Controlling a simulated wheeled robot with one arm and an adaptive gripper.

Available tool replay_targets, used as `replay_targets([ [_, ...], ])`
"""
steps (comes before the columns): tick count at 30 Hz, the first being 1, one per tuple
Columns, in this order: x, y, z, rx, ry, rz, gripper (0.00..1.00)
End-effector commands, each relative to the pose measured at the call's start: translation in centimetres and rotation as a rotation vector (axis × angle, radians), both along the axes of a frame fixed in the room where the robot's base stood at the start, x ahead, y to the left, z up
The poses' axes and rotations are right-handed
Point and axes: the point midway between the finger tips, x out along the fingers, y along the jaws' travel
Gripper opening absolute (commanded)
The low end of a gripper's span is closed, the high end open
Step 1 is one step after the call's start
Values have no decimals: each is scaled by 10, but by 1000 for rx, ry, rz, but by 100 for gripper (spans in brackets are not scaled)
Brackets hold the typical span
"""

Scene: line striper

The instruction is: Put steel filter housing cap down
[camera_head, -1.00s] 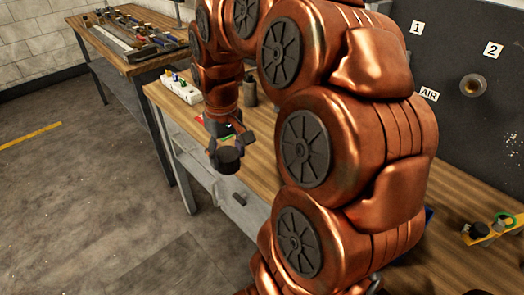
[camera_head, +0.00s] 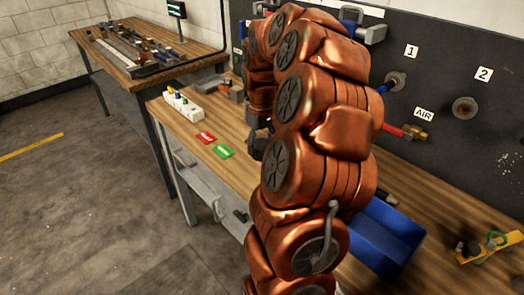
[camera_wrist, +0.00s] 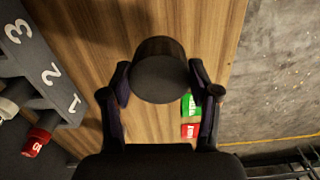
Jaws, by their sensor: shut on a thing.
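The steel filter housing cap (camera_wrist: 160,72) is a dark grey round cylinder in the wrist view. My gripper (camera_wrist: 160,78) is shut on it, with one finger at each side. The wooden bench top (camera_wrist: 205,30) lies behind the cap; I cannot tell whether the cap touches it. In the head view my gripper (camera_head: 257,146) is a small dark shape over the bench, right of the green card, and is partly hidden by my arm. The cap cannot be told apart clearly there.
A red card (camera_head: 205,138) and a green card (camera_head: 222,151) lie near the bench's front edge. A white block (camera_head: 183,106) stands behind them. A blue bin (camera_head: 385,235) is at the right. A grey numbered rack (camera_wrist: 40,65) is left in the wrist view.

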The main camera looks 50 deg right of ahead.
Motion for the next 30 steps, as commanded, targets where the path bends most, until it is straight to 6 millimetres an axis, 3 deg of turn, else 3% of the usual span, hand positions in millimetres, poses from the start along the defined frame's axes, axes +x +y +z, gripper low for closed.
replay_targets([
  [12,-1,0,-33,3,3,0,13],
  [24,0,-1,-40,0,-1,0,13],
  [25,0,-1,-39,0,-1,0,63],
  [30,0,-1,-38,0,-1,0,81],
])
